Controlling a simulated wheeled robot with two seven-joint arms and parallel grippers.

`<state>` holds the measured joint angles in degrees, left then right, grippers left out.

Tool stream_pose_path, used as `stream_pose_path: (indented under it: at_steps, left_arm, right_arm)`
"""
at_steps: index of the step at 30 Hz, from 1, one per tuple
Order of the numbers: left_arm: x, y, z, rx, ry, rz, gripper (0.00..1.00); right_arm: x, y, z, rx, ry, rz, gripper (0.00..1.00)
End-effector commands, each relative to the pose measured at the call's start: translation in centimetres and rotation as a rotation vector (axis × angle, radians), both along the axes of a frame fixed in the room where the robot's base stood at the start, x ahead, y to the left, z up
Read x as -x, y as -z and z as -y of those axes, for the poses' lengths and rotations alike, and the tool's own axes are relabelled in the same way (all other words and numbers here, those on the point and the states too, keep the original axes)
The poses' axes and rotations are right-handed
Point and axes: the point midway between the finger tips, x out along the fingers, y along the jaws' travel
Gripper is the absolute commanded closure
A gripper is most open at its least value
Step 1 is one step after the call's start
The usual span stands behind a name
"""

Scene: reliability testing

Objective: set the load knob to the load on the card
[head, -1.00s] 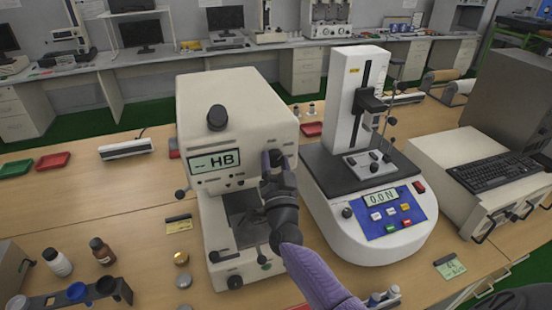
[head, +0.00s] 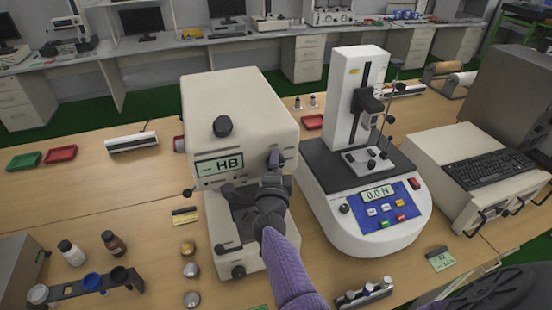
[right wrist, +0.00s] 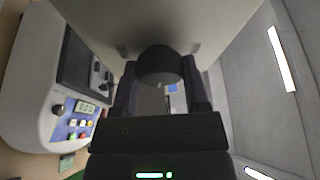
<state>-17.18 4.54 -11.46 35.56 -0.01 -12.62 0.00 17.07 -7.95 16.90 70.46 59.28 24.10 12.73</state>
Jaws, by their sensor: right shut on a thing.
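The beige hardness tester (head: 240,105) stands mid-table, its display (head: 219,168) showing dashes and "HB". A dark round knob (right wrist: 158,65) stands out from the tester's beige side in the right wrist view, between my fingers. My right gripper (head: 276,162) is at the tester's right side, shut on this knob; in the head view the gripper hides it. Another dark knob (head: 222,126) is on the tester's front. My left gripper is not in view.
A force tester (head: 365,205) reading 0.0 N stands close on the right, with little room beside my arm. Metal discs (head: 190,269), bottles (head: 114,243) and a dark rack (head: 95,287) are at the front left. A keyboard (head: 490,169) is far right.

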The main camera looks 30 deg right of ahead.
Motion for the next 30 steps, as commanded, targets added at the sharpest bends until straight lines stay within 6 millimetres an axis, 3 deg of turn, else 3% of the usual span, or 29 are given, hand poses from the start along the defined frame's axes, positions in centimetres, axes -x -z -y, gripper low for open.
stream_pose_path:
  at_steps: [15, 30]
  left_arm:
    - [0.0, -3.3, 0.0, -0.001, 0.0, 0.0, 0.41]
    - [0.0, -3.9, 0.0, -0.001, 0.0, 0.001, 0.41]
  right_arm:
    - [0.1, -0.2, 0.0, -0.35, 0.001, 0.082, 1.0]
    - [0.1, 0.0, 0.0, -0.438, 0.001, 0.102, 1.0]
